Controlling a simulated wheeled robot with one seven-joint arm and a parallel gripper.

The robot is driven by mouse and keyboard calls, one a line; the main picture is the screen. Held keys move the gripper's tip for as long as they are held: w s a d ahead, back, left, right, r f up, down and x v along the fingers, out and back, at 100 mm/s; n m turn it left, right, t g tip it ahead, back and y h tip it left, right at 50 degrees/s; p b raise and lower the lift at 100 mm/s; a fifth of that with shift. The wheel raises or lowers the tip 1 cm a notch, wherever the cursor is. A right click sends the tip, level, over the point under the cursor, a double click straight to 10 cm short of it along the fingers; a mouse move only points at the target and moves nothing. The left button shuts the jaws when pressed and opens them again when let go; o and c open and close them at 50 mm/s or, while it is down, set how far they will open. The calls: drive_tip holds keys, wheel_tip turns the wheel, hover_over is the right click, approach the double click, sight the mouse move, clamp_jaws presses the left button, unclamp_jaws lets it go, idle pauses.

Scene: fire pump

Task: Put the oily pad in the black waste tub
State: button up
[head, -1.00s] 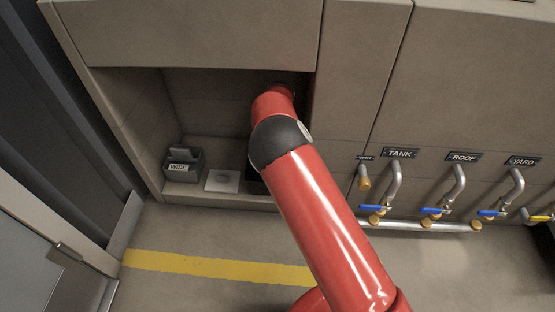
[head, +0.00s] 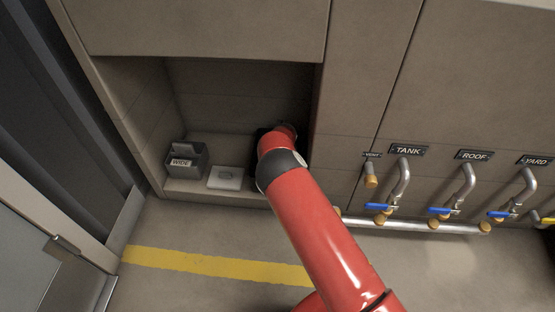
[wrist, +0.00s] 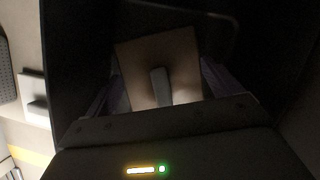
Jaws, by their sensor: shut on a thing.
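The pad (wrist: 185,55) is a tan-brown square with a grey upright tab, in the middle of the wrist view. My gripper (wrist: 160,88) is shut on it, with the tab between the fingers. Dark walls of the black waste tub (wrist: 75,55) surround the pad in the wrist view; I cannot tell how deep the pad is or whether it touches the bottom. In the head view my red arm reaches into the wall recess and hides the gripper, the pad and most of the tub.
Left of the tub, the recess shelf holds a white square plate (head: 225,178) and a grey box labelled WIDE (head: 187,160). Pipes with blue-handled valves (head: 440,210) stand out from the wall on the right. The floor with its yellow stripe (head: 215,262) is clear.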

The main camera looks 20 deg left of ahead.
drive_tip(key=shift+f, duration=0.8)
drive_tip(key=shift+f, duration=0.1)
drive_tip(key=o, duration=0.8)
drive_tip(key=shift+r, duration=0.25)
drive_tip(key=p+v, duration=0.2)
drive_tip(key=v, duration=0.9)
drive_tip(key=shift+s+d+r, duration=0.15)
drive_tip(key=shift+r, duration=0.15)
